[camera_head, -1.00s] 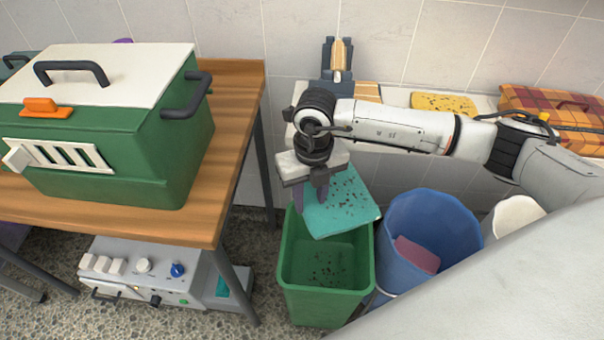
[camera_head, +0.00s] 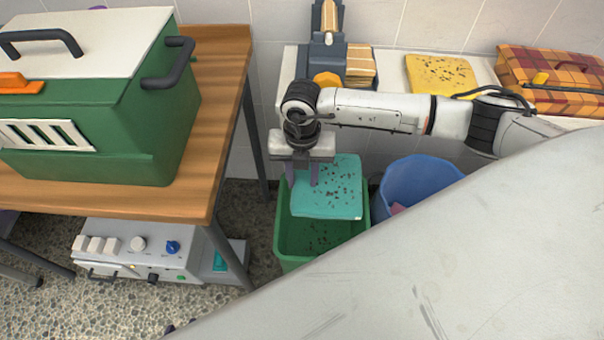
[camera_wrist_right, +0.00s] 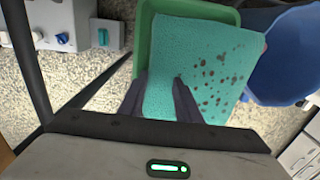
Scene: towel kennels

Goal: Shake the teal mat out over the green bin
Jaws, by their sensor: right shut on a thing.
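The teal mat (camera_head: 338,190) has dark specks on it, mostly over its right part. It hangs over the opening of the green bin (camera_head: 287,258), which stands on the floor. Dark specks also lie inside the bin. My right gripper (camera_head: 303,180) is shut on the mat near its left side, above the bin. In the right wrist view, the mat (camera_wrist_right: 200,60) lies between the fingers (camera_wrist_right: 160,85) and covers much of the green bin (camera_wrist_right: 148,35). My left gripper is not in view.
A blue bin (camera_head: 415,180) stands right of the green bin. A wooden table (camera_head: 225,90) with a green kennel (camera_head: 160,120) is at left. A grey device (camera_head: 140,250) sits below it. A yellow mat (camera_head: 440,75) and plaid case (camera_head: 550,80) lie on the back shelf.

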